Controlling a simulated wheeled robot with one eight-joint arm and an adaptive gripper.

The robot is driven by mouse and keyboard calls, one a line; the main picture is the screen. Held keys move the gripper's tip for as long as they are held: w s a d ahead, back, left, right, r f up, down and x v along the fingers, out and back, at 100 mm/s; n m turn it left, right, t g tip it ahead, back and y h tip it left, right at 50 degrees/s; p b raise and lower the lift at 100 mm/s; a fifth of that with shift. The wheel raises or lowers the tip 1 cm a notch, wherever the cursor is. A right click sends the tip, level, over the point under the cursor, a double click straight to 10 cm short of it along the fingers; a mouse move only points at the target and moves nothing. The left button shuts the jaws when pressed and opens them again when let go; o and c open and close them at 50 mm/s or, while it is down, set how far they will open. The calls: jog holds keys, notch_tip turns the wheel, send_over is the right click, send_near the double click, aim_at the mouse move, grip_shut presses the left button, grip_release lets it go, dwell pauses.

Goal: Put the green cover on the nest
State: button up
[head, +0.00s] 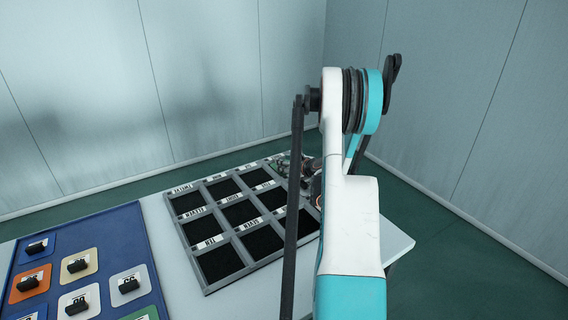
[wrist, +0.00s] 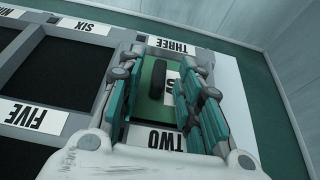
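In the wrist view a green cover (wrist: 145,108) with a black knob (wrist: 158,85) and a white label lies in a nest between the labels THREE (wrist: 171,46) and TWO (wrist: 152,138). It looks flat in the nest; its edges are partly hidden by my fingers. My gripper (wrist: 160,88) is open over it, with a finger on each side of the knob and visible gaps to the knob. In the head view my gripper (head: 305,178) is at the back right of the grey nest frame (head: 207,285), mostly hidden by my arm.
Empty black nests with word labels fill the visible rest of the frame. At the left, a blue board (head: 148,240) holds several coloured covers with black knobs, among them an orange one (head: 20,294) and part of a green one (head: 147,314). Walls stand behind.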

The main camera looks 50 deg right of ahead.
jog(key=p+v, duration=0.2)
jog(key=v, duration=0.8)
jog(key=shift+s+a+r+p, duration=0.2)
jog(key=shift+s+p, duration=0.1)
jog(key=shift+p, duration=0.1)
jog(key=shift+w, duration=0.1)
